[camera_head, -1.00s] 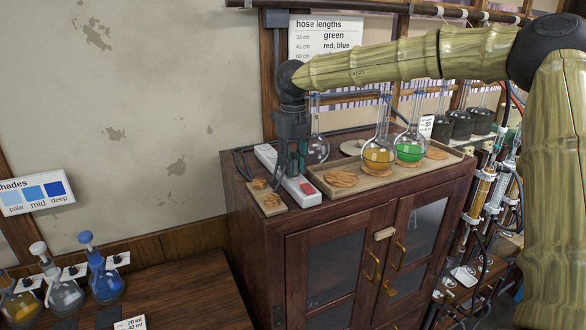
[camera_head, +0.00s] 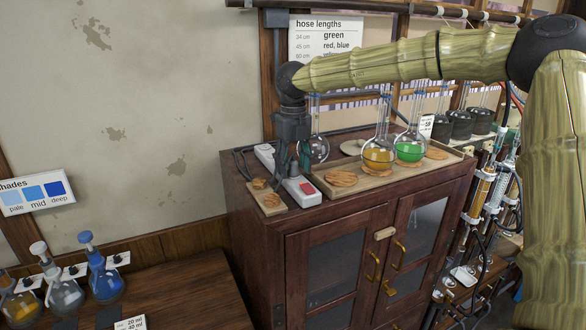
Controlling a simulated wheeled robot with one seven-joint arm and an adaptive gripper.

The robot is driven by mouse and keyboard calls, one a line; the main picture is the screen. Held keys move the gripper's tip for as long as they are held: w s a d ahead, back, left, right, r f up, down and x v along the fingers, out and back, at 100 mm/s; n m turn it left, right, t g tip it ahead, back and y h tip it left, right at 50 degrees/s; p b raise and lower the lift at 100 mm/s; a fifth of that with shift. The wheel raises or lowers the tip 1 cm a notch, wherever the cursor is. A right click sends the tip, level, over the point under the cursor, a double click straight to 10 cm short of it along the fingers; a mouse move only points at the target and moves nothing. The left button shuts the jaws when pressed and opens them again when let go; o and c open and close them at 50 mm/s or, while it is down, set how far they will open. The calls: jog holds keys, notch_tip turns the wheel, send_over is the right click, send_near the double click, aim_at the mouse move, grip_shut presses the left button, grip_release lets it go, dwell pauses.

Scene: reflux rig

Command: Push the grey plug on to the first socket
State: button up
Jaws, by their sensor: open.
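A white power strip (camera_head: 303,191) with a red switch lies on top of the wooden cabinet. My gripper (camera_head: 293,168) points down over the middle of the strip with its fingers spread open. The fingers and gripper body cover most of the strip's sockets. I cannot make out the grey plug or tell whether it sits in the first socket; it is too small or hidden behind the fingers. Dark cables (camera_head: 241,163) run at the left rear of the cabinet top.
A small wooden tray (camera_head: 268,205) with cork pieces lies left of the strip. A larger tray (camera_head: 373,182) to the right holds a yellow flask (camera_head: 378,157), a green flask (camera_head: 409,152) and cork rings. Another clear flask (camera_head: 318,148) stands close behind my gripper.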

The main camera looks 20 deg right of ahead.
aim_at(293, 161)
jog(key=shift+r, duration=0.1)
notch_tip(293, 161, up, 12)
dwell(0.5)
